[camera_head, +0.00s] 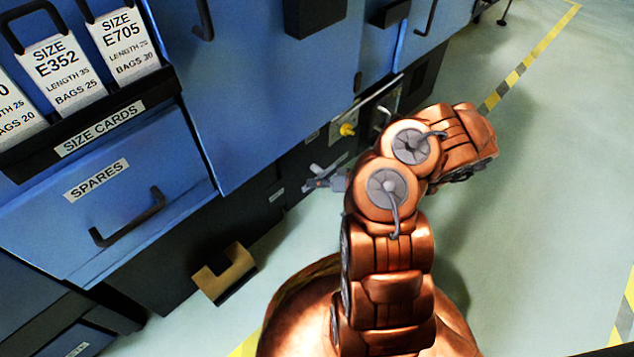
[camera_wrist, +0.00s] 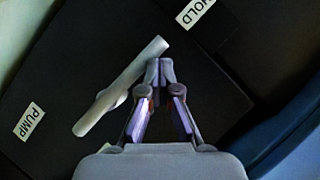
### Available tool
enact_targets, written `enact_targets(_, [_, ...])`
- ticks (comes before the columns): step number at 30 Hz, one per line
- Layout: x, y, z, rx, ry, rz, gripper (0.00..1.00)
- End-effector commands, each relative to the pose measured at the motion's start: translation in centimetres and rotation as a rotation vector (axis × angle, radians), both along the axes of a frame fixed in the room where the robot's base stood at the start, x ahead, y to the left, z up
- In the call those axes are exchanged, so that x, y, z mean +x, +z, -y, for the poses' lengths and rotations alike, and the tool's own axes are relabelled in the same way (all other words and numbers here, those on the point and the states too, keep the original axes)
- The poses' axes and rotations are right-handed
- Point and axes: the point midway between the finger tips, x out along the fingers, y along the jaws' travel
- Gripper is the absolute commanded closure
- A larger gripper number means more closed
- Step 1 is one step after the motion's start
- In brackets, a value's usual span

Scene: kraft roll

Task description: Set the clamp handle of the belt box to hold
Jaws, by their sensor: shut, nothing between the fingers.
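The clamp handle (camera_wrist: 122,86) is a pale grey bar on a round hub, on the dark face of the belt box (camera_wrist: 75,55) in the wrist view. It lies slanted, from lower left to upper right. A PUMP label (camera_wrist: 29,122) is left of it and a HOLD label (camera_wrist: 194,11) is at upper right. In the head view my gripper (camera_head: 312,184) is low by the dark box, the handle hard to make out.
Blue cabinets (camera_head: 265,90) line the left, with a SPARES drawer (camera_head: 100,205) and size cards (camera_head: 60,75). A yellow knob (camera_head: 347,130) sits above my gripper. A tan open block (camera_head: 224,273) is on the floor by the cabinet base. Green floor at right is clear.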

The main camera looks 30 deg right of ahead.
Motion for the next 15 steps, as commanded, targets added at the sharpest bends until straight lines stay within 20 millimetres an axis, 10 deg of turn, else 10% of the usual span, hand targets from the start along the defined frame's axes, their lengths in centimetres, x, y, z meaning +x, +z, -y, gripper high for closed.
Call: enact_targets(15, [-2.1,5.5,0.6,0.0,0.002,0.001,1.0])
